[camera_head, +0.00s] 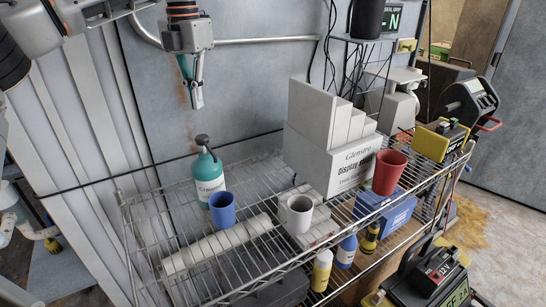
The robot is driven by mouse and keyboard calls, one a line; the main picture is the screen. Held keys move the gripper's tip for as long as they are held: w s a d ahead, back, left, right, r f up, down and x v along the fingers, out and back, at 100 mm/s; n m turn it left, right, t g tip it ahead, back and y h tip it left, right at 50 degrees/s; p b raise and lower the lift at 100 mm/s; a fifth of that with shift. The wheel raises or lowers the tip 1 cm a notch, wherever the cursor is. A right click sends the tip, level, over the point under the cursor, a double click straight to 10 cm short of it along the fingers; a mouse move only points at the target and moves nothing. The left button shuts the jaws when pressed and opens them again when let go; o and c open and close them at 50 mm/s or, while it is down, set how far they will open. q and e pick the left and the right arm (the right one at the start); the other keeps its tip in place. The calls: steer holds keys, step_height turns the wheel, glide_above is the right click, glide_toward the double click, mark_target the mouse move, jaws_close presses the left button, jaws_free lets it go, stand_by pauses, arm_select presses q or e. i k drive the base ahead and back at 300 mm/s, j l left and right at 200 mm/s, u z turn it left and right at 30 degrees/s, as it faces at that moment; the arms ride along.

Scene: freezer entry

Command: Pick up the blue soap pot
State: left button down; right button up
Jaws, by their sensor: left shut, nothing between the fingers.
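A teal-blue pump bottle (208,178) with a dark pump head and a pale printed label stands upright on the wire shelf rack (135,222), towards its back left. It is the thing that best fits the blue soap pot. My left gripper (197,104) hangs from the top, fingers pointing down and shut with nothing between them. In the picture it is above the bottle, apart from the pump head. My right gripper is not in view.
A blue cup (222,209) stands close in front of the bottle. A white roll (217,248), white mug (299,213), red cup (389,172), blue box (386,211) and Glensire display carton (352,165) share the rack. A grey wall (250,85) stands behind.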

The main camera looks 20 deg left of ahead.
mark_target(221, 204)
steer(key=k, duration=1)
